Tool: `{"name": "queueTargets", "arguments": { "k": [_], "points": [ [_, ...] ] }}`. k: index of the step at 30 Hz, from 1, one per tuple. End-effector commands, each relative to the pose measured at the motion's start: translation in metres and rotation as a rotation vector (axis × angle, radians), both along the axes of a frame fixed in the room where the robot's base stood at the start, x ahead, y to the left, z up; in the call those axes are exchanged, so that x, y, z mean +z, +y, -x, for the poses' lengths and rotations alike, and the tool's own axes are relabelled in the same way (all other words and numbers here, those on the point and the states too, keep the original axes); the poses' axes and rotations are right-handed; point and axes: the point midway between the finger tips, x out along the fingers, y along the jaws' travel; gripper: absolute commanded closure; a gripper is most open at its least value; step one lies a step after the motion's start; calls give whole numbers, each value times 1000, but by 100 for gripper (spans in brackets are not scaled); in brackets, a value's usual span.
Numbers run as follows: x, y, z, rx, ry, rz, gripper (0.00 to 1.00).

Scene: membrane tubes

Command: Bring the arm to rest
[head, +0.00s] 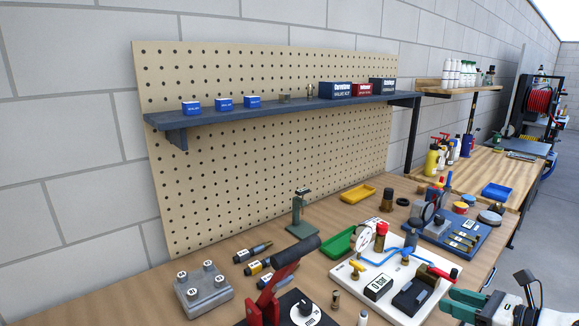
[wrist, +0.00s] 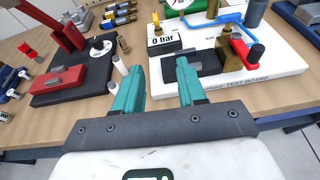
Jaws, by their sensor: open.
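My gripper (head: 448,301) shows at the lower right of the head view, over the front edge of the workbench. In the wrist view its two teal fingers (wrist: 159,66) stand apart with nothing held between them. The rest of my arm is mostly outside the head view. The fingers point toward the white test board (wrist: 265,80), which carries a 0 bar display (wrist: 163,40), a gauge, a blue tube and a red-handled valve. I cannot tell the exact height of the fingertips above the bench.
A red-levered press (head: 270,290) and a grey metal block (head: 203,291) stand left of the board. Two small white cylinders (wrist: 121,66) stand by the left finger. A blue tray with parts (head: 455,235) lies behind. A shelf (head: 290,109) runs along the pegboard. Open floor lies at right.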

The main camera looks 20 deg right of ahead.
Motion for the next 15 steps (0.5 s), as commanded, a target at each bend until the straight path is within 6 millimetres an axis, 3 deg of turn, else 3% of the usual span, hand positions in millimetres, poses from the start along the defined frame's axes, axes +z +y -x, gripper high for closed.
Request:
{"name": "queueTargets", "arguments": {
  "k": [8,15],
  "points": [
    [30,11,-16,-94,-147,-104,60],
    [71,20,-23,-227,-340,-314,60]
  ]
}}
